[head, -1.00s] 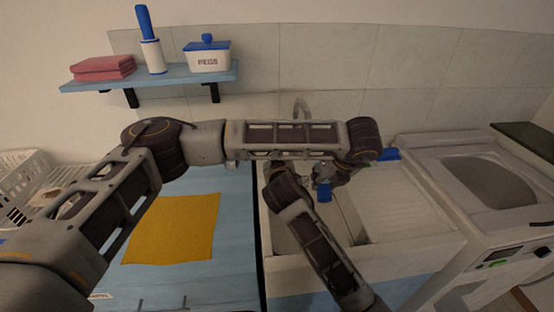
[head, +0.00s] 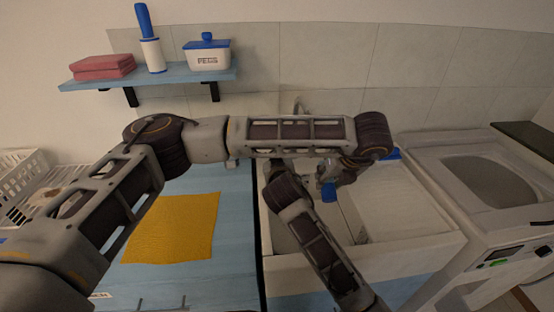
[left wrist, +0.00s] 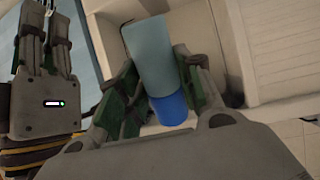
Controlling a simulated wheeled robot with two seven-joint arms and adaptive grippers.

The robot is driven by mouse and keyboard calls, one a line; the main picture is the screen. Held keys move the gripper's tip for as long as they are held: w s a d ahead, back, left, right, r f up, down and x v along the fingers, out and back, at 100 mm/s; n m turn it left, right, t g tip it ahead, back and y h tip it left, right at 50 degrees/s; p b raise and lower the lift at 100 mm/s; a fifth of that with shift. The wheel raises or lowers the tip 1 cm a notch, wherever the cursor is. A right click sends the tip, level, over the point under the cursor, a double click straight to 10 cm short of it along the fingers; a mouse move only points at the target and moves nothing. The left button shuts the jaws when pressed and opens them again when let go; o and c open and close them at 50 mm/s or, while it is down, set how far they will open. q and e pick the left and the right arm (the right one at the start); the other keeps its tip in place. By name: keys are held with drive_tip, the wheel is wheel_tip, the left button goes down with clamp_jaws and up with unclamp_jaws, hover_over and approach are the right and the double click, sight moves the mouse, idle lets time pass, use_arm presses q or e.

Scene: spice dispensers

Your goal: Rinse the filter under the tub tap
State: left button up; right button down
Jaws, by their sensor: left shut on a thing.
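The filter is a teal cylinder with a bright blue end (left wrist: 152,52). In the left wrist view my left gripper (left wrist: 158,78) is shut around it, one finger on each side. In the head view its blue end (head: 329,193) shows under my left wrist, over the white tub (head: 366,226). The tap (head: 297,105) rises at the back of the tub, and my left forearm hides its lower part. My right gripper (left wrist: 46,30) shows at the left of the left wrist view, its fingers close together. Whether it holds anything is unclear. In the head view my left arm covers it.
A yellow cloth (head: 172,229) lies on the blue counter (head: 232,245) left of the tub. A washing machine (head: 510,210) stands at the right. A white basket (head: 22,170) is at far left.

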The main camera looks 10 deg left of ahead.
sight(333, 183)
use_arm(q)
drive_tip(key=shift+s+d+r+b, duration=0.35)
drive_tip(key=shift+s+d+r, duration=0.65)
drive_tip(key=shift+s+r, duration=0.3)
idle(0.7)
